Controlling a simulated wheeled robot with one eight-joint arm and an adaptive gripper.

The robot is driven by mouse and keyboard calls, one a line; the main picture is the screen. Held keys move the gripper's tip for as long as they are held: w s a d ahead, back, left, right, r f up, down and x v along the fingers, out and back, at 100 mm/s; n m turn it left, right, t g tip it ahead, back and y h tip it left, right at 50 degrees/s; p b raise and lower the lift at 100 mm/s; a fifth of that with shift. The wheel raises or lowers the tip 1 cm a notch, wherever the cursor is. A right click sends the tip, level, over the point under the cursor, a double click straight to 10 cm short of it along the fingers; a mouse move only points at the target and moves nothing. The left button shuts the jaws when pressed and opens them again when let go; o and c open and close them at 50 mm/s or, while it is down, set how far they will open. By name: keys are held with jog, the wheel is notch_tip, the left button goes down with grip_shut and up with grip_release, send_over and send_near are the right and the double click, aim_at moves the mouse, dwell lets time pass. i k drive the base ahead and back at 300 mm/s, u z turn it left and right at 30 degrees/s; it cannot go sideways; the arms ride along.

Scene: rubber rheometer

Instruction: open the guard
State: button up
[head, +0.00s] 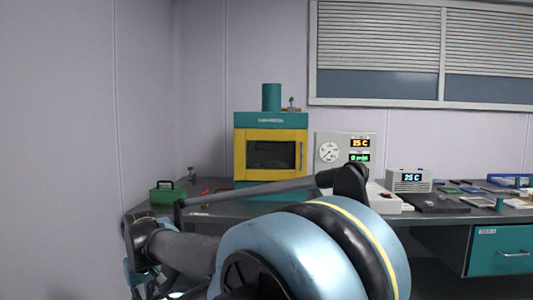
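The guard (240,157) is a yellow frame with a dark window on the front of the teal rheometer (270,119) in the head view. It looks shut, flat against the machine's front. A thin upright handle (302,153) is at its right edge. My arm fills the lower middle of the view, in front of the bench and below the guard. My arm hides the bench just in front of the machine.
A green box (167,194) with a handle stands left of the machine. A panel with a dial and displays (345,149) and a small display unit (409,180) stand to its right. Trays and small items lie farther right, above a teal drawer (500,249).

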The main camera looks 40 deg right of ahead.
aim_at(241, 135)
jog(key=u, duration=0.9)
jog(key=i, duration=0.3)
jog(key=z, duration=2.9)
